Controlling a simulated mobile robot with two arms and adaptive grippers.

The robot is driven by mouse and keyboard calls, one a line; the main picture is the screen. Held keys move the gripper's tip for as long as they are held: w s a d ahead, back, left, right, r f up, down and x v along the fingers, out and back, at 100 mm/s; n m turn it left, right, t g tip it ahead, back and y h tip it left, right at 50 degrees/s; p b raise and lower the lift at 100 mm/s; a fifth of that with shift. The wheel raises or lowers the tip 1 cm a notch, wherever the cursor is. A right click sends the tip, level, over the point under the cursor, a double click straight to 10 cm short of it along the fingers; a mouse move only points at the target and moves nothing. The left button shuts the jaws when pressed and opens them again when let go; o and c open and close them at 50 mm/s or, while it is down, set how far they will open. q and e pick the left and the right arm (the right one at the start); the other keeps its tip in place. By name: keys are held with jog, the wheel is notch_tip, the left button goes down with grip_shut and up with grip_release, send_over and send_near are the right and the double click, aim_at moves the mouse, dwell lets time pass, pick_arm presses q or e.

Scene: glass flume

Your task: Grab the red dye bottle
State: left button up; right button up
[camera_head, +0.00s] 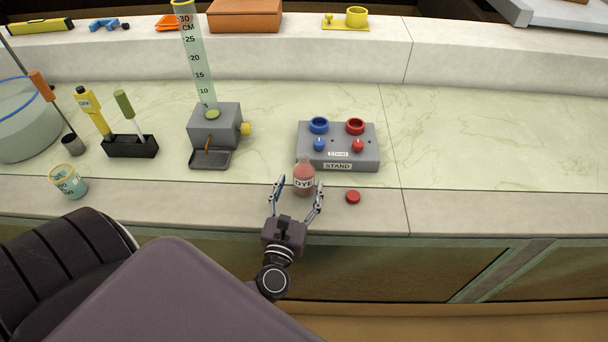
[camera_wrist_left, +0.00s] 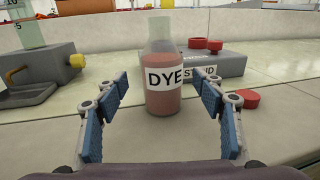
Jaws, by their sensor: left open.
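The red dye bottle (camera_head: 304,176) stands upright on the front ledge, clear glass with red liquid and a white DYE label. My left gripper (camera_head: 298,191) is open, with one finger on each side of the bottle. In the left wrist view the fingers (camera_wrist_left: 162,110) are apart from the bottle, which sits slightly beyond and between them. My right gripper is in neither view.
A grey stand (camera_head: 338,160) with blue and red rings is just behind the bottle. A red cap (camera_head: 353,197) lies to its right. A grey block with a tall graduated tube (camera_head: 214,128) and a small beaker (camera_head: 68,182) stand left. The ledge further right is clear.

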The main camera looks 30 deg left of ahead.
aim_at(302, 184)
pick_arm(q)
jog(key=shift+p+x, duration=0.3)
jog(key=shift+x, duration=1.6)
jog(key=shift+d, duration=0.15)
jog(key=c, duration=1.2)
jog(key=shift+c, duration=0.6)
jog(key=shift+r, duration=0.1)
